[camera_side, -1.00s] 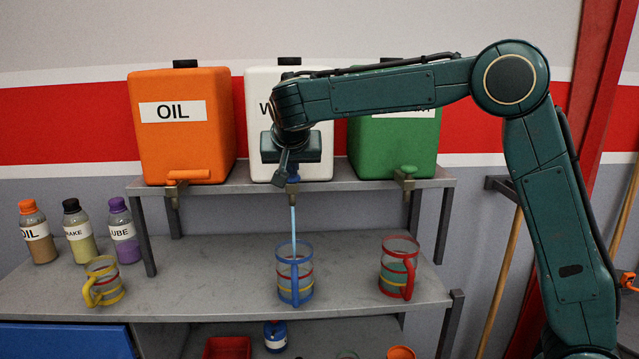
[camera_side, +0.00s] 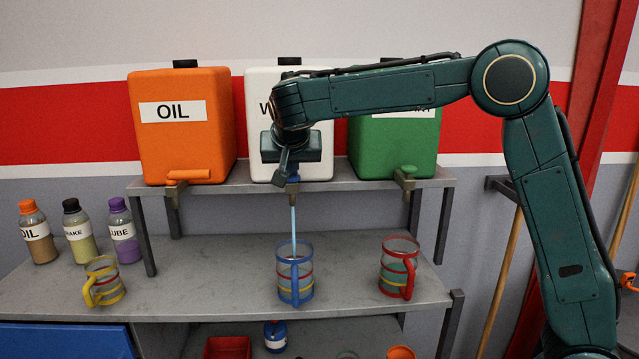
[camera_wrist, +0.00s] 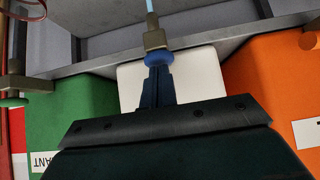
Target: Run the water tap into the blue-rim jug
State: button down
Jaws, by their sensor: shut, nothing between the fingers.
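The white water tank (camera_side: 259,137) stands on the upper shelf, mostly behind my arm. Its blue-handled tap (camera_side: 293,180) is running, and a light blue stream (camera_side: 293,222) falls straight into the blue-rim jug (camera_side: 294,272) below. That jug is upright on the lower shelf; its exact water level is hard to tell. My gripper (camera_side: 284,172) is shut and empty, with its fingertips at the tap. In the wrist view the closed fingers (camera_wrist: 158,85) point at the blue tap knob (camera_wrist: 157,59), touching or nearly touching it.
The orange OIL tank (camera_side: 183,140) is left and the green tank (camera_side: 400,145) right, each with a tap. A yellow-rim jug (camera_side: 103,281) and a red-rim jug (camera_side: 399,267) flank the blue one. Bottles (camera_side: 78,232) stand far left. The lower shelf (camera_side: 215,270) is clear between jugs.

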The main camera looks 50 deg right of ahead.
aim_at(292, 178)
jog(key=shift+r, duration=0.2)
notch_tip(292, 178, up, 3)
jog(key=shift+r, duration=0.1)
jog(key=v, duration=1)
jog(key=shift+r, duration=0.2)
jog(key=shift+s+d, duration=0.1)
jog(key=s+d+n+y, duration=0.2)
jog(key=s+d+n, duration=0.1)
jog(key=s+d, duration=0.3)
jog(key=s+a+f+n+y, duration=0.1)
jog(key=s+f+n+y, duration=0.1)
jog(key=s+f, duration=0.6)
jog(key=s+a+f+n+y, duration=0.2)
jog(key=s+f, duration=0.6)
jog(key=s, duration=0.9)
jog(key=shift+s+a+n+g, duration=0.3)
jog(key=shift+n+g, duration=0.1)
jog(key=shift+n, duration=0.6)
